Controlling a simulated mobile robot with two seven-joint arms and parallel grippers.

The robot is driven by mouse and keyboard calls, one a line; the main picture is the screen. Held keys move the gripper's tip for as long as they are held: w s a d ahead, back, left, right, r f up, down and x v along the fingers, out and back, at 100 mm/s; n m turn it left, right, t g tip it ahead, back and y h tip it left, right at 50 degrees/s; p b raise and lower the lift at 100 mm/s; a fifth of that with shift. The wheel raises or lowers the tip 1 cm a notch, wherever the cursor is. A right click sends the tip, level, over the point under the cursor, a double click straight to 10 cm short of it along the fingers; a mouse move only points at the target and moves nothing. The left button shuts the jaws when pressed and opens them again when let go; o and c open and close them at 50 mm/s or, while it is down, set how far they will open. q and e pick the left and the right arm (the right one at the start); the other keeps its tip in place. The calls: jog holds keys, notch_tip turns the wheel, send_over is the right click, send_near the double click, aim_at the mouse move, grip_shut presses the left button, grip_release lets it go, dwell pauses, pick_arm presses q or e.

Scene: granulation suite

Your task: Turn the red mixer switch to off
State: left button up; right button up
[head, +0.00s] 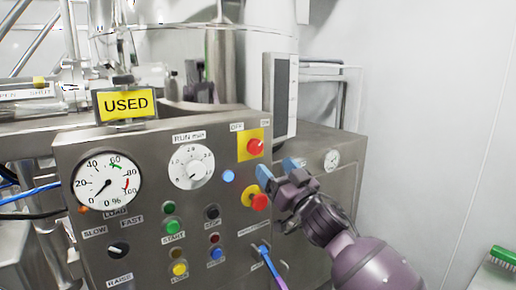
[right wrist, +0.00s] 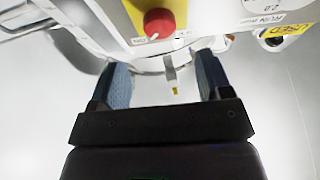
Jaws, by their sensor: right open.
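The red mixer switch (head: 255,146) is a round red knob on a yellow plate at the panel's upper right, with OFF marked at its upper left and ON at its upper right. A small pale mark on the knob seems to face the ON side. In the right wrist view the red knob (right wrist: 159,22) is at the top, beyond the fingertips. My right gripper (head: 279,168) is open and empty, just below and right of the switch, apart from it. Its blue fingers also show in the right wrist view (right wrist: 163,80). My left gripper is not in view.
The steel panel also carries a load gauge (head: 106,184), a white dial (head: 190,167) and several buttons. A yellow USED sign (head: 126,104) stands on top. A white wall is at right.

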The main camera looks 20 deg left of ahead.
aim_at(257, 148)
jog(key=x, duration=0.7)
jog(key=shift+w+a+r, duration=0.3)
jog(key=shift+w+a, duration=0.05)
jog(key=shift+a, duration=0.15)
jog(key=shift+c, duration=0.5)
jog(key=c, duration=0.8)
